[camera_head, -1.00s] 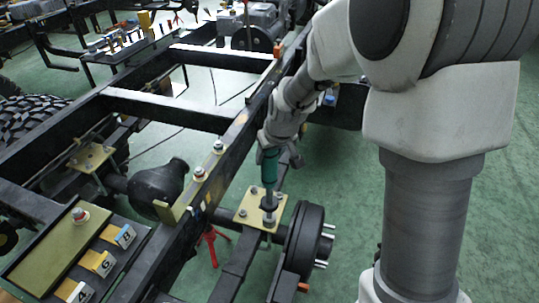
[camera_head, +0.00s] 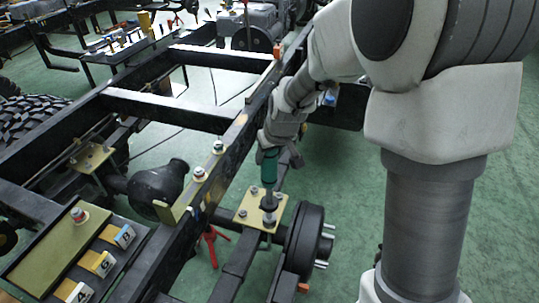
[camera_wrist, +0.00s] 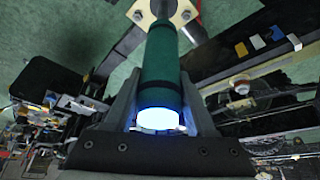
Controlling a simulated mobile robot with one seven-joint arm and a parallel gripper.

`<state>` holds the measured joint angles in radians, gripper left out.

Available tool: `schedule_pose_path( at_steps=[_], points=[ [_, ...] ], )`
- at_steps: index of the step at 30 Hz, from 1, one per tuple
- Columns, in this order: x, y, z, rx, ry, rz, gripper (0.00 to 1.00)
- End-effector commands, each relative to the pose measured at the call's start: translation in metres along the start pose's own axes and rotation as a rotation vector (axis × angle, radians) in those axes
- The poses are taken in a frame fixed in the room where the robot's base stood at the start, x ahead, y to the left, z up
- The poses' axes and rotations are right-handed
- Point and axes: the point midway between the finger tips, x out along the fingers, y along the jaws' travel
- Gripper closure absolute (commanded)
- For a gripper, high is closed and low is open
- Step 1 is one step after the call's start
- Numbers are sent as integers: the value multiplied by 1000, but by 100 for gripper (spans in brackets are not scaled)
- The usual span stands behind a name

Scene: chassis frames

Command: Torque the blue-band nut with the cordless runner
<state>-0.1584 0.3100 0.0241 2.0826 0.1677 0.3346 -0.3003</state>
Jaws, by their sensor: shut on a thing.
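My gripper (camera_head: 276,150) is shut on the green cordless runner (camera_head: 269,168), which points down at the brass-coloured plate (camera_head: 247,202) by the wheel hub. The runner's dark nose (camera_head: 269,201) is over the plate's near right part. I cannot tell whether it touches a nut. Several small nuts or bolt heads show around the plate's edges. No blue band can be made out on them; the spot under the nose is hidden. In the wrist view the runner (camera_wrist: 163,65) lies between the two fingers, with a bluish-white glow at its near end (camera_wrist: 158,119).
A black chassis rail (camera_head: 180,225) runs beside the plate and carries two nuts (camera_head: 199,173). A wheel hub with studs (camera_head: 306,235) is right of the plate. Green floor lies right.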

Motion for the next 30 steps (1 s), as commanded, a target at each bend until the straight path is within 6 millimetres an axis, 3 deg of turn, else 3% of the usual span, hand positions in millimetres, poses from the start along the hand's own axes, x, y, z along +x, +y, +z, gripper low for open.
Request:
schedule_pose_path(
  at_steps=[14, 30],
  points=[
    [0, 0, 3, 0, -10, -2, 100],
    [-20, 0, -9, 0, 0, 0, 100]
  ],
)
